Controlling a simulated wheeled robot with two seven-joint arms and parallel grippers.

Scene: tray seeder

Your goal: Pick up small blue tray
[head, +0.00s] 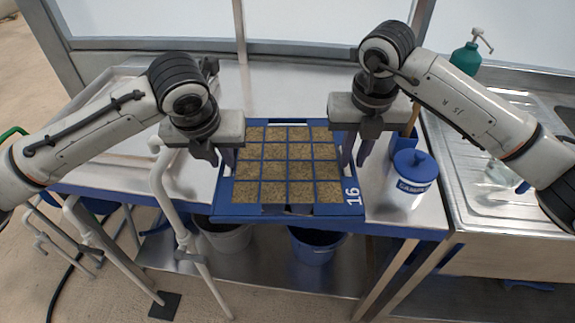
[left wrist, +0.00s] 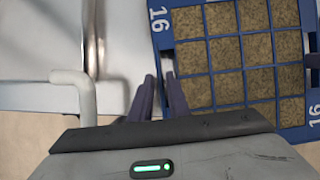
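The small blue tray (head: 262,211) sits on the metal table, its grid of cells filled with brown soil and "16" on its right rim. It also shows in the left wrist view (left wrist: 162,40). My left gripper (head: 222,160) is at the tray's left edge; in the left wrist view its two fingers (left wrist: 160,78) are apart, one beside the tray and one overlapping its rim. My right gripper (head: 356,160) is at the tray's right edge, fingers apart with a gap between them. I cannot tell whether any finger touches the tray.
A white tub with a blue lid (head: 413,180) stands close to the right of the tray. A green spray bottle (head: 466,58) and a metal sink (head: 500,170) are further right. A pale pipe (head: 165,190) rises on the left. Buckets (head: 316,248) stand below the table.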

